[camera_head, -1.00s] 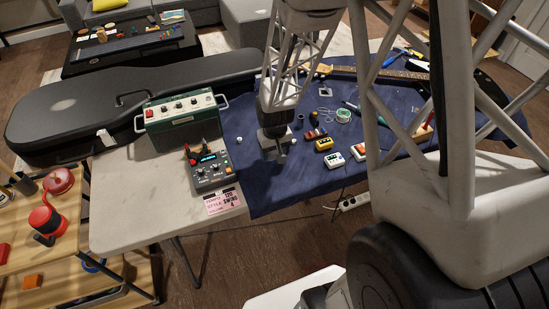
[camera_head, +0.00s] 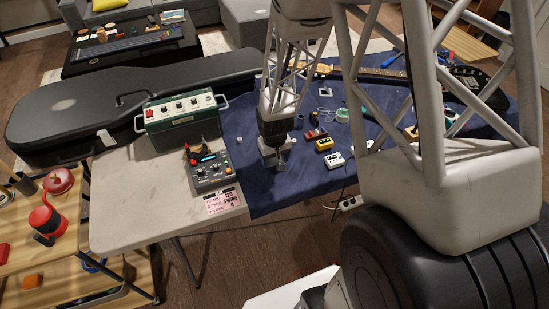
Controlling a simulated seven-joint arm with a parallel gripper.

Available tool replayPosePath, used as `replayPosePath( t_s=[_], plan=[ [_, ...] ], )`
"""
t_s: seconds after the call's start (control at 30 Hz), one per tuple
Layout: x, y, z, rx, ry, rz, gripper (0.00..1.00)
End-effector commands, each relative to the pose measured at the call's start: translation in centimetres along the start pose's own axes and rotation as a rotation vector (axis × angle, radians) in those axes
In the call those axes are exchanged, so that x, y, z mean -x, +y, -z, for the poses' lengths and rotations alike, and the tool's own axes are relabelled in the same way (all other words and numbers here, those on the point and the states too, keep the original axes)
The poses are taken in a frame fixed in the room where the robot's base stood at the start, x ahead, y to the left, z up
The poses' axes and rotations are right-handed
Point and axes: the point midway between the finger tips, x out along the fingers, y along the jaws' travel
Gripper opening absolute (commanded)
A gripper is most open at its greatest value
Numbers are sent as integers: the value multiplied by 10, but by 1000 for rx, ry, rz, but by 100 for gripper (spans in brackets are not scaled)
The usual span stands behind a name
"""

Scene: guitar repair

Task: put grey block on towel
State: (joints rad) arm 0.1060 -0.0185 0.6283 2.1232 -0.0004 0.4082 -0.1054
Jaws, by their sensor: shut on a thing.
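My gripper (camera_head: 275,162) points down over the left part of the dark blue cloth (camera_head: 262,198), which looks like the towel spread over the table. My gripper is shut on a small grey thing at its fingertips, which looks like the grey block; the fingers hide much of it. I cannot tell whether it touches the cloth or is held just above it.
A dark control box (camera_head: 213,175) with knobs stands close left of my gripper, with a green amplifier (camera_head: 180,118) behind it. A yellow pedal (camera_head: 324,144) and a white pedal (camera_head: 335,159) lie to the right. The cloth's front left is clear.

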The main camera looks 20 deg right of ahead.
Motion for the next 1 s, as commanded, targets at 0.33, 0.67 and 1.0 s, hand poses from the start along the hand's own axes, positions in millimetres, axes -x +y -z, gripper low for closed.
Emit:
replayPosePath(
  t_s=[0.33,0.67,1.0],
  plan=[
    [-3,0,0,0,0,0,88],
    [-2,0,0,0,0,0,90],
    [16,0,0,0,1,0,90]
  ],
)
